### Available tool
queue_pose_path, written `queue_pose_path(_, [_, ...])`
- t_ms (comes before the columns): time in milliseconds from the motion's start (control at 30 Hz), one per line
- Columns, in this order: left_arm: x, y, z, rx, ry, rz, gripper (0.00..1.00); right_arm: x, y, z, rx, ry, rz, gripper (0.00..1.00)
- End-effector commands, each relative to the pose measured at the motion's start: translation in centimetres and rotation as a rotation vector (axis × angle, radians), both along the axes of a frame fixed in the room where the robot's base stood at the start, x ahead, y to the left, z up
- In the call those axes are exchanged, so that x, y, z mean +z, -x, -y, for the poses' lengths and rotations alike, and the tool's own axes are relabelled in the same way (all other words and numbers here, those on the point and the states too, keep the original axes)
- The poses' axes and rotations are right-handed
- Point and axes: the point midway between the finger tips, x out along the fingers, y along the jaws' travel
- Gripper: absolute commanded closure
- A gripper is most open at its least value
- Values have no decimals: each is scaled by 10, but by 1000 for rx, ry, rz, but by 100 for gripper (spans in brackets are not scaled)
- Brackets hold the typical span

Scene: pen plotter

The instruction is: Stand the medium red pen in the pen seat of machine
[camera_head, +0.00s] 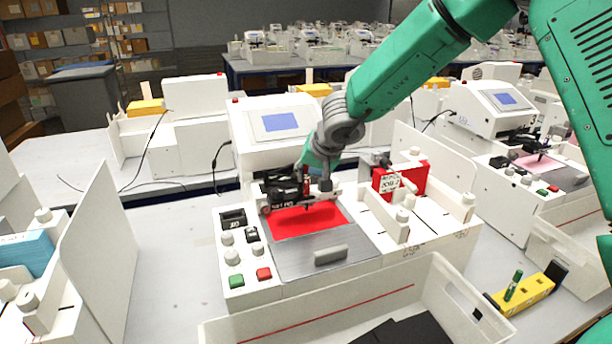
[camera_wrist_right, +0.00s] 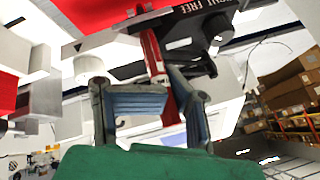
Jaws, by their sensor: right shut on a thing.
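The plotter machine (camera_head: 285,262) stands on the table in the middle of the head view, with a red sheet (camera_head: 305,221) on its bed. Its black pen carriage (camera_head: 282,192) lies over the far edge of the sheet and carries white lettering. My right gripper (camera_head: 320,182) is at the carriage's right part. In the right wrist view, the gripper (camera_wrist_right: 163,98) is shut on the red pen (camera_wrist_right: 153,52). The pen's far end meets the black carriage (camera_wrist_right: 150,22); I cannot tell how deep it sits in the seat. My left gripper is out of view.
A red block with a white label (camera_head: 390,182) stands right of the carriage. A white tray (camera_head: 330,300) is in front of the machine. A yellow holder (camera_head: 530,293) with a green pen (camera_head: 513,284) lies at right. More plotters stand left, right and behind.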

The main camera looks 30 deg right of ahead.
Motion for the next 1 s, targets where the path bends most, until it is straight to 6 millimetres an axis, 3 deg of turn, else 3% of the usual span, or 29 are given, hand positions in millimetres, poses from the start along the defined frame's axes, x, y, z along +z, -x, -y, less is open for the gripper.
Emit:
queue_pose_path(700, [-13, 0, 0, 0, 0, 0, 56, -19, 0, 0, 1, 1, 0, 100])
queue_pose_path(867, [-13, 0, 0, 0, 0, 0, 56, -18, 0, 0, 1, 1, 0, 47])
queue_pose_path(1000, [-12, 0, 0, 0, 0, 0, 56, -18, 0, 0, 0, 0, 0, 47])
